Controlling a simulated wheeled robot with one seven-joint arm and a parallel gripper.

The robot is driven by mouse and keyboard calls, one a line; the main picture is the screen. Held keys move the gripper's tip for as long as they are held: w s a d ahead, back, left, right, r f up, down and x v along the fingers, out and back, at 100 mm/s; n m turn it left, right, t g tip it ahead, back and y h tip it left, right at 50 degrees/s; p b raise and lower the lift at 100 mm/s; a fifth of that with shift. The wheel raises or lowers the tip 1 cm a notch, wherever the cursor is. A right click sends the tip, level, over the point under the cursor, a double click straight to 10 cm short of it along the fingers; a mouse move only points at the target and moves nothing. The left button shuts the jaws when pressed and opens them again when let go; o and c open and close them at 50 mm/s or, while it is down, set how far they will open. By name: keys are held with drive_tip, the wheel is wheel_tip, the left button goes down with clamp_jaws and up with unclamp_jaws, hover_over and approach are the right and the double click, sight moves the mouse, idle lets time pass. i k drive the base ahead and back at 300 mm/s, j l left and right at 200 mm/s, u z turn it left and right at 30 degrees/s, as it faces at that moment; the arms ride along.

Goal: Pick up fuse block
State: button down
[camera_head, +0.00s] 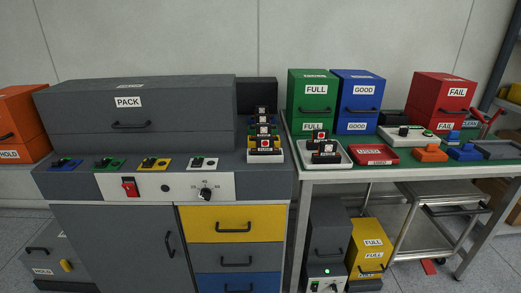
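No part is clearly readable as the fuse block at this size. Small black blocks (325,149) with pale tops sit in a white tray (343,163) on the green-topped table. More small dark blocks (263,122) with pale tops stand in a row at the right end of the grey bench. The nearest of that row has a red spot and sits over a white base (265,156). Either group may hold the fuse block; I cannot tell which. My gripper is not in view.
The grey PACK box (180,115) stands on the bench. Green (312,90), blue (357,90) and red (442,93) boxes stand at the table's back. A red tray (375,156) lies right of the white tray. An orange block (430,154) sits further right.

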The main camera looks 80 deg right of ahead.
sight(265, 145)
drive_tip(key=l+z, duration=0.1)
drive_tip(key=z, duration=0.3)
drive_tip(key=l+z, duration=0.1)
drive_tip(key=z, duration=0.35)
drive_tip(key=i+z, duration=0.1)
drive_tip(key=z, duration=0.3)
drive_tip(key=i+l+z, duration=0.1)
drive_tip(key=z, duration=0.3)
drive_tip(key=i+l, duration=0.25)
drive_tip(key=i, duration=0.2)
drive_tip(key=i+l, duration=0.25)
drive_tip(key=i, duration=0.2)
